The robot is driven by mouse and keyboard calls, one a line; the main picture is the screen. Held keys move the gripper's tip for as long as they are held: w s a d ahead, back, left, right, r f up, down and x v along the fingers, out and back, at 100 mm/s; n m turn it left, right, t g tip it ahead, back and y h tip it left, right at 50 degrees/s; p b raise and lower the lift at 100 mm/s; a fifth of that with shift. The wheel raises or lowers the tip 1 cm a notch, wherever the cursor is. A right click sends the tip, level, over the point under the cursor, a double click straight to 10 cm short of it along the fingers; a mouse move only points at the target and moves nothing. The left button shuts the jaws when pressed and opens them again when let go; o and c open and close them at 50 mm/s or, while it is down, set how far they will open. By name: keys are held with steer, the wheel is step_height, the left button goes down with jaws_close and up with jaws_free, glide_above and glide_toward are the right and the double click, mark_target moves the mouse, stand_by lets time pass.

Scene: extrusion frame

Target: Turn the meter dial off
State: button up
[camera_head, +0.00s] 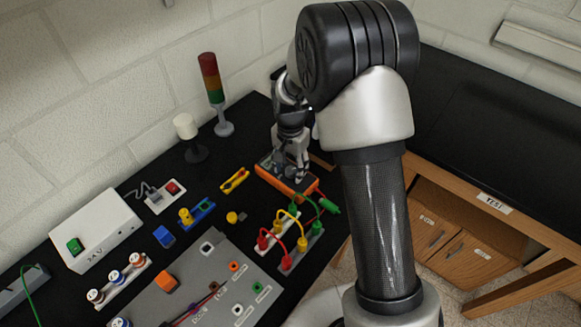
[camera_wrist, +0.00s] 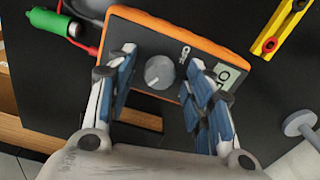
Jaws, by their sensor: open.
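The meter (camera_head: 287,182) is an orange-edged box with a dark face, lying on the black bench. In the wrist view the meter (camera_wrist: 190,22) fills the upper middle, with a small display (camera_wrist: 226,78) on its right. Its round grey dial (camera_wrist: 159,72) has a light pointer mark; I cannot read which setting it points to. My gripper (camera_wrist: 160,80) is open, its two blue-padded fingers on either side of the dial, with space between pads and knob. In the head view my gripper (camera_head: 298,172) is over the meter and hides most of its face.
A green plug (camera_wrist: 54,22) and red lead lie left of the meter in the wrist view. A yellow block (camera_head: 234,180) is beside it. A signal tower (camera_head: 212,90), a white lamp (camera_head: 186,128) and a grey panel (camera_head: 190,285) with several connectors stand nearby.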

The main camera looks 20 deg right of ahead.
steer(key=shift+c, duration=0.4)
steer(key=c, duration=1)
